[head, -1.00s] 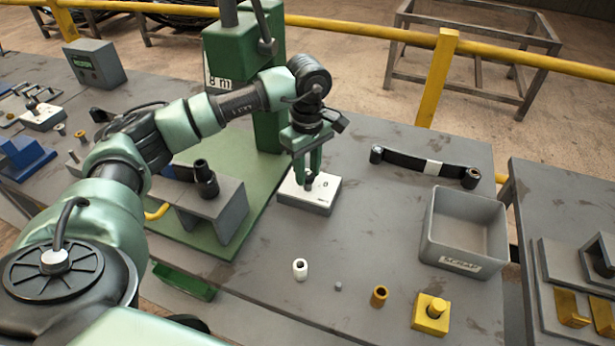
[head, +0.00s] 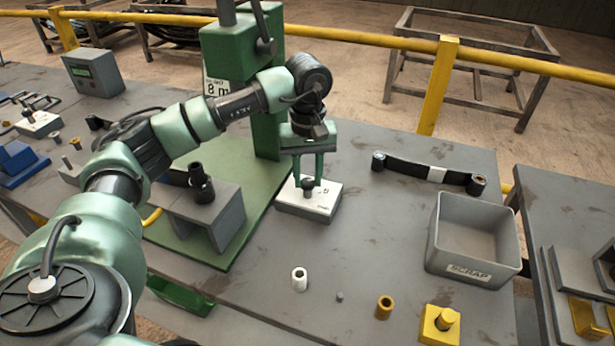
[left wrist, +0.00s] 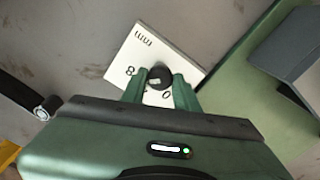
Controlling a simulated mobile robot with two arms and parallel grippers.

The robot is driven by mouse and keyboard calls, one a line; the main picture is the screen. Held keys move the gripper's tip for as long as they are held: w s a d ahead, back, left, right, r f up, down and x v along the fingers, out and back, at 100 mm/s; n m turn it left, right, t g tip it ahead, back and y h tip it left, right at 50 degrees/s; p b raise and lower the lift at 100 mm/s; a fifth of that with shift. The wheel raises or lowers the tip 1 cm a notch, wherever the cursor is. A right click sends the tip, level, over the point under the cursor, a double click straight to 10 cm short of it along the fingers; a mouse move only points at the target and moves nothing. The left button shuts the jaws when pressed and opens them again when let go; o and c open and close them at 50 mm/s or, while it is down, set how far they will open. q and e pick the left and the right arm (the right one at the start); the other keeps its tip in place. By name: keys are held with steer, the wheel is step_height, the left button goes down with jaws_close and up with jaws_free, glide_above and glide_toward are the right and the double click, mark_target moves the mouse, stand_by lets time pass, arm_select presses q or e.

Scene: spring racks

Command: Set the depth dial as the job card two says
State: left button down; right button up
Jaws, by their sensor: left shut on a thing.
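The depth dial is a white-topped block (head: 322,205) with a dark round knob (head: 308,184), standing on the grey bench right of the green press. In the left wrist view its white face (left wrist: 140,52) shows an 8, a 0 and "mm"; the knob (left wrist: 160,77) has a small pale mark on it. My left gripper (head: 307,180) points down with its green fingers shut on the knob from both sides. A white card (head: 216,87) on the press column reads "8 m", the rest hidden by my arm. My right gripper is not in view.
A grey scrap bin (head: 474,240) and a black strap with rollers (head: 430,172) lie to the right. A white cylinder (head: 299,278), a brass bush (head: 384,306) and a yellow block (head: 439,325) stand in front. A grey channel piece (head: 202,215) is left.

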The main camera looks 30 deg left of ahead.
mark_target(308, 181)
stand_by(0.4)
arm_select(q)
steer(key=c, duration=1.1)
jaws_free()
steer(key=shift+o, duration=0.2)
steer(key=shift+r, duration=0.1)
step_height(308, 181, up, 8)
steer(key=shift+f+b, duration=0.1)
steer(key=shift+b, duration=0.25)
